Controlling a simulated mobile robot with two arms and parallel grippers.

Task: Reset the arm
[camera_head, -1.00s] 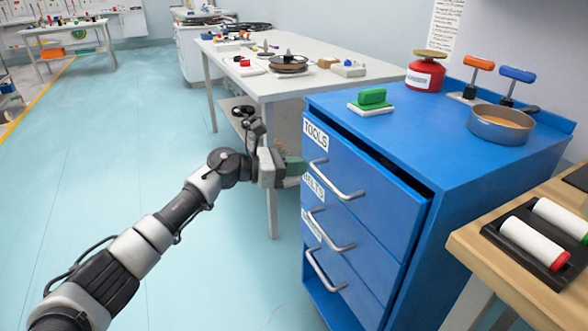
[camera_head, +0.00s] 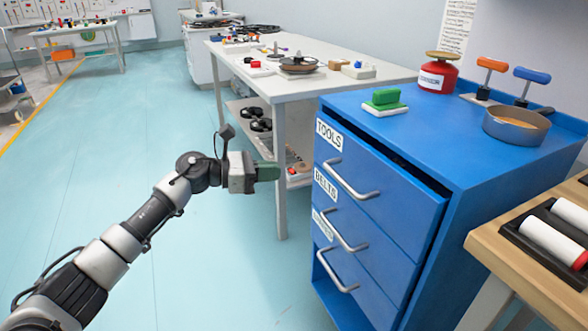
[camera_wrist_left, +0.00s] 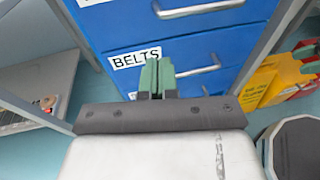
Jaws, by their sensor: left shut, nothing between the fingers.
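My left gripper (camera_head: 268,172) is in the head view, its arm coming in from the lower left. Its green fingers are shut with nothing between them. It hangs in the air to the left of the blue drawer cabinet (camera_head: 500,180), apart from it. In the left wrist view the shut fingers (camera_wrist_left: 157,78) point toward the cabinet front, over the drawer labelled BELTS (camera_wrist_left: 200,70). The top drawer labelled TOOLS (camera_head: 400,205) stands slightly open. My right gripper is in neither view.
A white table (camera_head: 290,85) stands behind. A wooden bench (camera_head: 500,245) with rollers is at right. The floor (camera_head: 130,150) at left is clear.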

